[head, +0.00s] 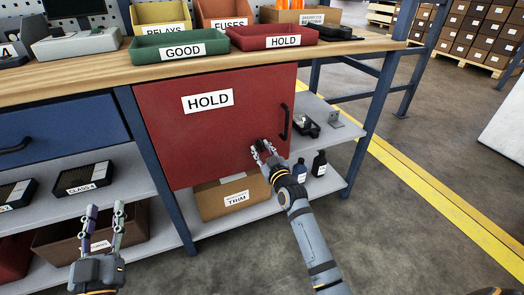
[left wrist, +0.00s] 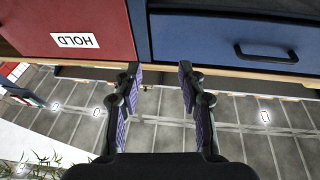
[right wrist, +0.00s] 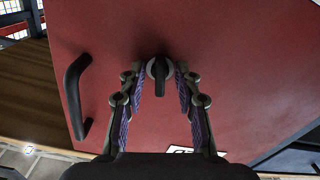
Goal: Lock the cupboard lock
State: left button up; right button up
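The red cupboard door (head: 180,140), labelled HOLD, is closed under the workbench. Its black lock knob (right wrist: 160,72) shows in the right wrist view as a round base with a narrow tab, which points towards the gripper palm. My right gripper (head: 263,152) is at the door, left of the black handle (head: 284,122). In the right wrist view its fingers (right wrist: 159,85) stand apart on either side of the knob tab, with small gaps visible. In the head view the fingers mostly hide the knob. My left gripper (head: 104,215) is open and empty, low in front of the left shelves.
The black handle also shows in the right wrist view (right wrist: 75,90), beside the fingers. A blue drawer (head: 60,130) is left of the door. A TRIM carton (head: 228,200) and dark bottles (head: 319,164) stand on the lower shelf. Floor right of the bench is clear.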

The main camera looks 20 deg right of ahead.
grip_shut()
jog(key=shift+m+p, duration=0.6)
jog(key=shift+p, duration=0.05)
jog(key=shift+m+p, duration=0.55)
jog(key=shift+m, duration=0.45)
pick_arm(q)
jog(key=s+f+g, duration=0.2)
jog(key=f+g, duration=0.3)
jog(key=f, duration=0.5)
jog(key=s+f+g, duration=0.3)
jog(key=f+g, duration=0.1)
jog(key=f, duration=0.6)
jog(key=shift+s+d+f+g, duration=0.3)
jog(key=shift+f+g, duration=0.1)
pick_arm(e)
grip_release()
